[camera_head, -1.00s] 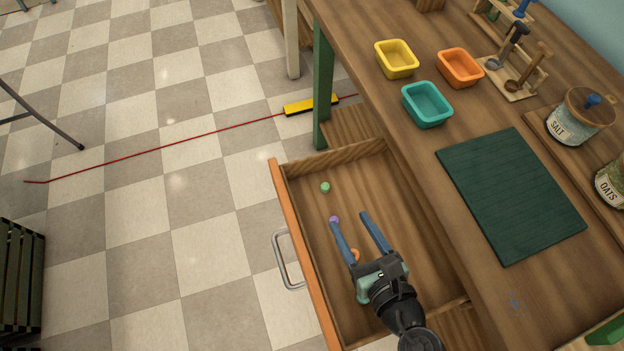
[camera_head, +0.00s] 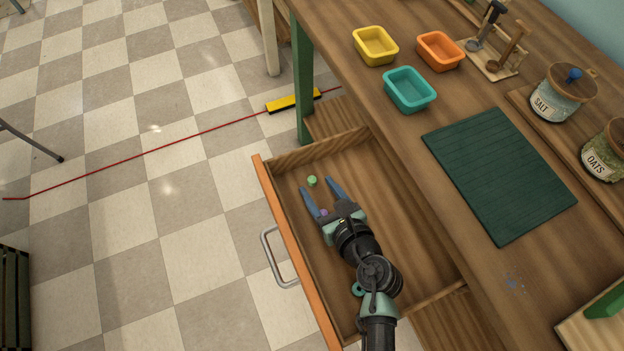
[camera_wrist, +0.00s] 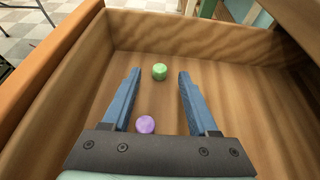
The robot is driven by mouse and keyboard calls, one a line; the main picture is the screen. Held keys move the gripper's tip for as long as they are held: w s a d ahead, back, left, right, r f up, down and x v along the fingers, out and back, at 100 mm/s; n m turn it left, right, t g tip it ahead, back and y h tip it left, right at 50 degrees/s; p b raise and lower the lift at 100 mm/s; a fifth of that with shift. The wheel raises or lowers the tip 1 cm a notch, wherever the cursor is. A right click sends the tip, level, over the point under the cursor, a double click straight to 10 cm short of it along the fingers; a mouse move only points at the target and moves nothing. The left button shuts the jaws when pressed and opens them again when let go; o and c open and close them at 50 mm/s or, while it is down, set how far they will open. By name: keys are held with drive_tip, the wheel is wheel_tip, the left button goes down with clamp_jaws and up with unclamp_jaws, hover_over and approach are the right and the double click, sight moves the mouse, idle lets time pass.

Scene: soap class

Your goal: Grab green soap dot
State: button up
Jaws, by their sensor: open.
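The green soap dot (camera_head: 312,180) lies on the floor of the open wooden drawer (camera_head: 400,243), near its far end. My gripper (camera_head: 318,184) is inside the drawer with its blue fingers spread and pointing at the far wall. In the wrist view the green dot (camera_wrist: 159,71) lies just beyond the fingertips (camera_wrist: 158,72), between their lines, and neither finger touches it. A purple soap dot (camera_wrist: 146,125) lies between the fingers near the palm, by the left finger; it also shows in the head view (camera_head: 324,212).
A teal ring-like piece (camera_head: 357,289) shows beside my arm. The drawer's orange front (camera_head: 293,252) and side walls bound my gripper. Above on the bench stand yellow (camera_head: 375,45), orange (camera_head: 439,51) and teal bins (camera_head: 409,89) and a dark green mat (camera_head: 500,172).

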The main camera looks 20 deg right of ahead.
drive_tip(key=shift+x, duration=0.8)
drive_tip(key=shift+c, duration=0.3)
clamp_jaws()
